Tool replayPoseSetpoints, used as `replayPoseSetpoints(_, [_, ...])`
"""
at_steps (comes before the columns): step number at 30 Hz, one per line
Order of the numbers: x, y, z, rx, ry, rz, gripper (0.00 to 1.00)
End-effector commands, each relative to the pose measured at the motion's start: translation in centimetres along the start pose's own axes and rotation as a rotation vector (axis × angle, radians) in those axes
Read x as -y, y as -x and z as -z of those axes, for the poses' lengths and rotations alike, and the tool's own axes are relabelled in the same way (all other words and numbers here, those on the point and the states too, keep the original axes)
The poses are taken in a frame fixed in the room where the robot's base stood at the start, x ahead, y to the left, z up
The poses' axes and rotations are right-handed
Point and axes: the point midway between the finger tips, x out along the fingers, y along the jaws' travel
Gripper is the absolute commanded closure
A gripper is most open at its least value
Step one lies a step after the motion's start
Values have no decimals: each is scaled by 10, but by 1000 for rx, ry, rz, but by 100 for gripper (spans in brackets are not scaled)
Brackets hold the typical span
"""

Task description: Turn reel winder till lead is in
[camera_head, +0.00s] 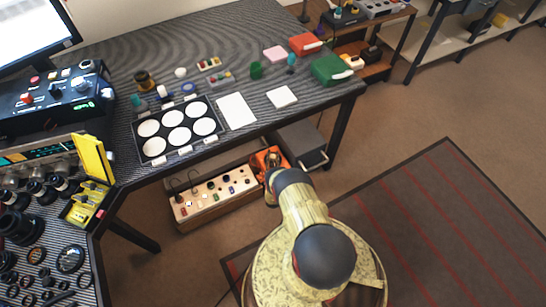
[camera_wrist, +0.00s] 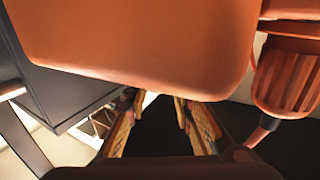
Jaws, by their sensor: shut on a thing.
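The orange reel (camera_head: 268,158) sits low beneath the table edge, beside a long power-strip-like box, partly hidden by my arm in the head view. In the wrist view its big smooth orange housing (camera_wrist: 140,45) fills the top. A ribbed orange part (camera_wrist: 290,75) with a thin red lead (camera_wrist: 262,130) is at the right. My gripper (camera_wrist: 157,100) has its fingertips under the housing's lower edge, shut on a part of the reel taken to be its winder. The gripped part itself is hidden by the housing.
The long box (camera_head: 213,197) with several sockets or small parts lies left of the reel. A dark drawer unit (camera_head: 303,143) stands behind it, near the table leg (camera_head: 341,133). A striped mat (camera_head: 440,225) and open floor are at the right.

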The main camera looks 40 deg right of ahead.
Motion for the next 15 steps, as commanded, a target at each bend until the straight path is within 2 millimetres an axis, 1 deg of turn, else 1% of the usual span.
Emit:
replayPoseSetpoints(9, [0,0,0,0,1,-3,100])
replayPoseSetpoints(10, [0,0,0,0,1,-3,74])
replayPoseSetpoints(15, [0,0,0,0,0,-2,65])
